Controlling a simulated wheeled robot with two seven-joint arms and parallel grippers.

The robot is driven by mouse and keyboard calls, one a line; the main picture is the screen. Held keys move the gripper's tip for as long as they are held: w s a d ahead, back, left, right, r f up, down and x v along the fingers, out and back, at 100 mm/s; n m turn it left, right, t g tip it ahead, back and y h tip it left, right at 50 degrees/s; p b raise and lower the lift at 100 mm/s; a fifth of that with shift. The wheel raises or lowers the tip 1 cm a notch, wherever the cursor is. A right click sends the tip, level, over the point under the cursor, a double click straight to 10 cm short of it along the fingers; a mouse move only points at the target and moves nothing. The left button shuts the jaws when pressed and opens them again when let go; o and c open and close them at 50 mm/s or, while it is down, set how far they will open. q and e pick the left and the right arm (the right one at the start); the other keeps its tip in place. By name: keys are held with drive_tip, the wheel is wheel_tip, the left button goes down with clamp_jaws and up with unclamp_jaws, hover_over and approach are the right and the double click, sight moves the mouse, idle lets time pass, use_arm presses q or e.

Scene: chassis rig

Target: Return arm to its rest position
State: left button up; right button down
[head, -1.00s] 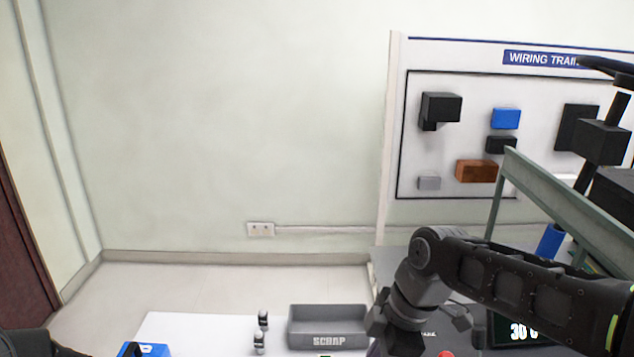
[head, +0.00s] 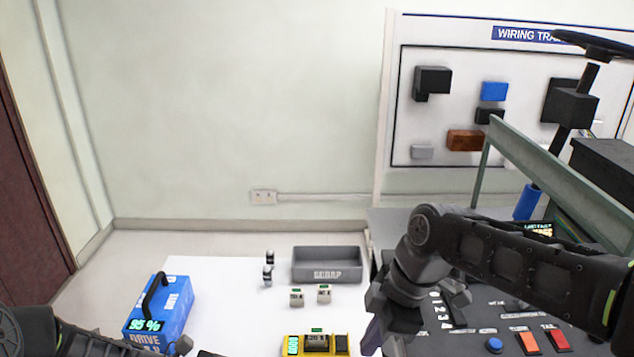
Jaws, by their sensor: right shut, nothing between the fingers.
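My right arm (head: 520,262) reaches in from the right edge, and its gripper (head: 374,338) points down at the right edge of the white table. The right gripper is shut and empty; its tips are near the bottom of the picture. My left arm (head: 75,338) shows only in the bottom left corner, in front of the blue drive box.
A blue drive box (head: 172,308), a yellow meter (head: 318,345), two small pale blocks and two small dark-and-white items are on the white table (head: 225,290). A grey scrap bin (head: 328,265) stands behind. A dark control panel (head: 470,335) and green-grey frame (head: 560,178) are right.

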wheel_tip(320, 180, down, 24)
drive_tip(key=s+a+m, duration=0.1)
drive_tip(key=a+m, duration=0.1)
drive_tip(key=m, duration=0.7)
use_arm(q)
drive_tip(key=s+d+f+m+y, duration=0.2)
drive_tip(key=s+f+m+y, duration=0.2)
drive_tip(key=f, duration=0.9)
drive_tip(key=s+d+f+m+y, duration=0.2)
drive_tip(key=s+f+m+y, duration=0.3)
drive_tip(key=s+f+m, duration=0.4)
wheel_tip(320, 180, down, 4)
drive_tip(key=m, duration=0.3)
drive_tip(key=shift+f+t, duration=0.15)
drive_tip(key=shift+t, duration=0.15)
use_arm(e)
drive_tip(key=s+f+m, duration=1)
drive_tip(key=s+f, duration=0.4)
drive_tip(key=f, duration=0.2)
drive_tip(key=shift+s+d+m+y, duration=0.15)
drive_tip(key=shift+s+m+y, duration=0.25)
use_arm(q)
drive_tip(key=shift+a, duration=0.1)
